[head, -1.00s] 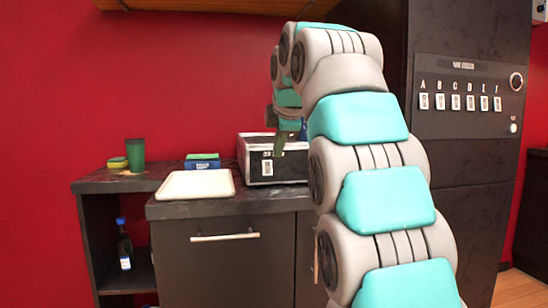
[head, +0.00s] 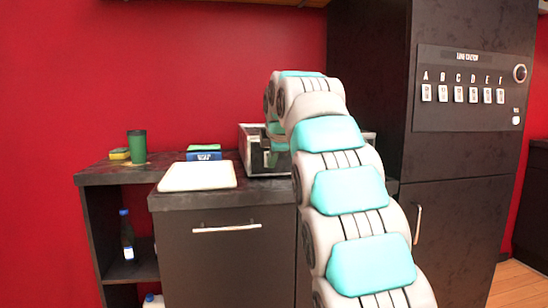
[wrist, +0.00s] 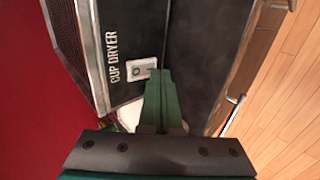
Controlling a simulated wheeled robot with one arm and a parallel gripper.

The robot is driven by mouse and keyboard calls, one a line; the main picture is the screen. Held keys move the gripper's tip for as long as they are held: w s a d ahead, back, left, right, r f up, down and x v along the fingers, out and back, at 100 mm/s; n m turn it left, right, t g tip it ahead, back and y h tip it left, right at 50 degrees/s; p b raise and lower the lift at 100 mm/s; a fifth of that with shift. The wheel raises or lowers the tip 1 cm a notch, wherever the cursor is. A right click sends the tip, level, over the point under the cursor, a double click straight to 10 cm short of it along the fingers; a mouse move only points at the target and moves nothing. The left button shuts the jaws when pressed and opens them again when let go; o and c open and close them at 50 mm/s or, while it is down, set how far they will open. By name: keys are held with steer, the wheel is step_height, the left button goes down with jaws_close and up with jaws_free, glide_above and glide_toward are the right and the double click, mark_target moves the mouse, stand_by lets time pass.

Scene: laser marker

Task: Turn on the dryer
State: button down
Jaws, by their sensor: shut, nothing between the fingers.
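The cup dryer (head: 247,148) is a silver and dark box on the counter, partly hidden behind my arm in the head view. In the wrist view its dark front panel (wrist: 122,88) carries the words "CUP DRYER". A small white switch (wrist: 143,69) sits on that panel beside the lettering. My gripper (wrist: 158,73) has its green fingers together and empty. The fingertips appear right beside the switch and overlap its edge in the picture; I cannot tell whether they touch it. In the head view the fingers are hard to make out against the dryer.
A green cup (head: 137,146) and another sponge stand farther left. A tall dark cabinet (head: 372,65) with a labelled switch panel (head: 472,91) rises at right.

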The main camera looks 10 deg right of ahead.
steer(key=shift+w+f, duration=0.1)
steer(key=shift+w, duration=0.5)
steer(key=shift+f, duration=0.1)
steer(key=shift+f+b, duration=0.2)
steer(key=shift+b, duration=0.4)
steer(key=shift+w+r+t, duration=0.1)
steer(key=shift+r+t, duration=0.05)
steer(key=shift+t, duration=0.15)
steer(key=shift+r, duration=0.1)
